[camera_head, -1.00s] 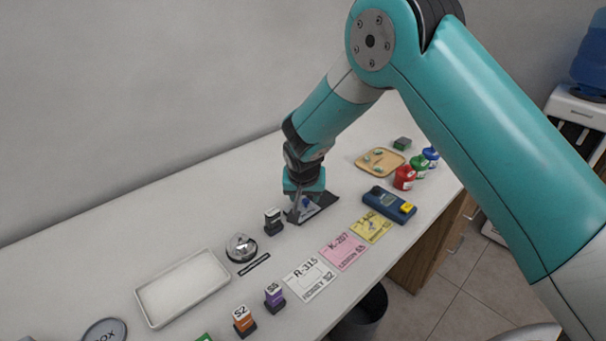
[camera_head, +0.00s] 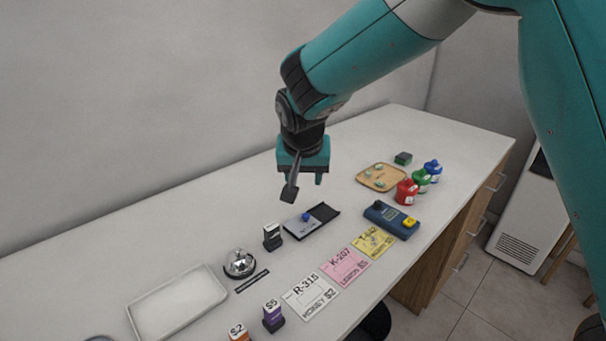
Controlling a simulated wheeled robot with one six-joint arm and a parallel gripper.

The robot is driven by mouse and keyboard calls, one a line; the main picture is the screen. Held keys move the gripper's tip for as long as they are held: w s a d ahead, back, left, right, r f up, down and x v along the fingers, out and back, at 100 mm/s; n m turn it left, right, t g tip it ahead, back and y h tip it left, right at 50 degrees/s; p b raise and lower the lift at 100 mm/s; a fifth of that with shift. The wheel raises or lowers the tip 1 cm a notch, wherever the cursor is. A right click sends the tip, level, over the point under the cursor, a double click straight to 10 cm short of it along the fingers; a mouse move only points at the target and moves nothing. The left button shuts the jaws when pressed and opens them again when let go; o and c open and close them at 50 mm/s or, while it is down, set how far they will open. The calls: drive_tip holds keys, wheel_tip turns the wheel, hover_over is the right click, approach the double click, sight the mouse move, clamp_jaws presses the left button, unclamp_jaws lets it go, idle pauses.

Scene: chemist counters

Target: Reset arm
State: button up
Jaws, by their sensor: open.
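My gripper (camera_head: 305,186) hangs above the white counter, pointing down, with its fingers apart and nothing seen between them. Below it lies a dark flat holder (camera_head: 311,221) with a light card face and a small blue piece (camera_head: 306,216) on it. The gripper is clear of the holder and touches nothing that I can see. My teal arm reaches in from the upper right.
Near the gripper are a black stamp (camera_head: 272,236), a bell (camera_head: 239,263), a white tray (camera_head: 177,303) and a blue device (camera_head: 391,219). Colored cards, including a pink one (camera_head: 345,266), line the front. A wooden plate (camera_head: 380,177) and red bottle (camera_head: 406,192) stand farther right.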

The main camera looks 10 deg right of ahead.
drive_tip(key=s+d+r+n+g+y, duration=0.1)
drive_tip(key=s+n, duration=0.4)
drive_tip(key=s, duration=1)
drive_tip(key=s+d+r+n+g+y, duration=0.1)
drive_tip(key=s+r+n+g+y, duration=0.2)
drive_tip(key=s, duration=1.2)
wheel_tip(320, 180, up, 3)
drive_tip(key=shift+d+r+n+y, duration=0.2)
drive_tip(key=shift+n+y, duration=0.5)
drive_tip(key=shift+n, duration=0.4)
